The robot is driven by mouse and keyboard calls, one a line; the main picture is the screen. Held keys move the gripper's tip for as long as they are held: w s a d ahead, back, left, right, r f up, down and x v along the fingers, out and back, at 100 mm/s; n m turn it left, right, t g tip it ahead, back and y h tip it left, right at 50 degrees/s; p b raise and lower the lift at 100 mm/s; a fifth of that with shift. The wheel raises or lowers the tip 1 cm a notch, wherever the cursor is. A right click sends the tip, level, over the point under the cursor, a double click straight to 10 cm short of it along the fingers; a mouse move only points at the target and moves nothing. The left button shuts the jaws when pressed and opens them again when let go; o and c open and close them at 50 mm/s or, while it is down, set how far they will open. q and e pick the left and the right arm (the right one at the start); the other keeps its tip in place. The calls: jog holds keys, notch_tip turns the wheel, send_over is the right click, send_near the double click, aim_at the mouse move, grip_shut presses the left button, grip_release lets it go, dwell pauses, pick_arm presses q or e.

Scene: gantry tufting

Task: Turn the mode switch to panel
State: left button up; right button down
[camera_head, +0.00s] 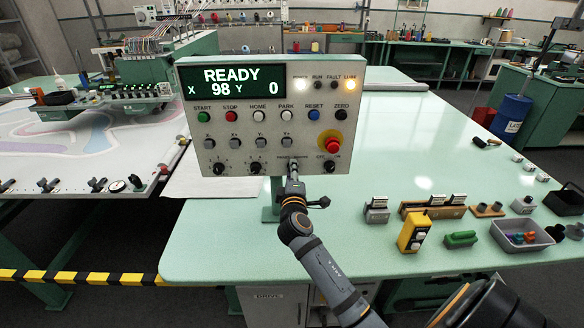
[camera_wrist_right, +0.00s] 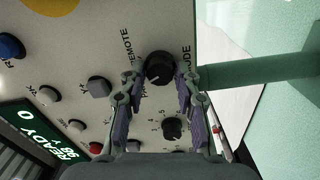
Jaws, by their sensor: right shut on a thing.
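The control panel (camera_head: 265,115) stands upright on the table, its display reading READY, X 98, Y 0. In the right wrist view a black round knob (camera_wrist_right: 159,66) sits beside the labels MODE and REMOTE; another label starting with P is partly hidden by a finger. This is the mode switch. My right gripper (camera_head: 291,166) is at the lower edge of the panel face and covers the switch in the head view. In the right wrist view its fingertips (camera_wrist_right: 159,78) are on both sides of the knob, shut on it. The knob's pointer direction is hard to tell. My left gripper is not in view.
Other knobs (camera_head: 256,168) and the red emergency button (camera_head: 330,141) are close by on the panel. A yellow control box (camera_head: 413,234), a grey tray (camera_head: 500,238) and small parts lie on the table's right. The tufting frame (camera_head: 80,130) is at left.

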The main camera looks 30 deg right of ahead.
jog(key=shift+n+p, duration=0.5)
jog(key=shift+n, duration=0.6)
jog(key=c, duration=1)
grip_release()
jog(key=v, duration=0.7)
jog(key=shift+s+a, duration=0.15)
jog(key=shift+s, duration=0.05)
jog(key=shift+f, duration=0.1)
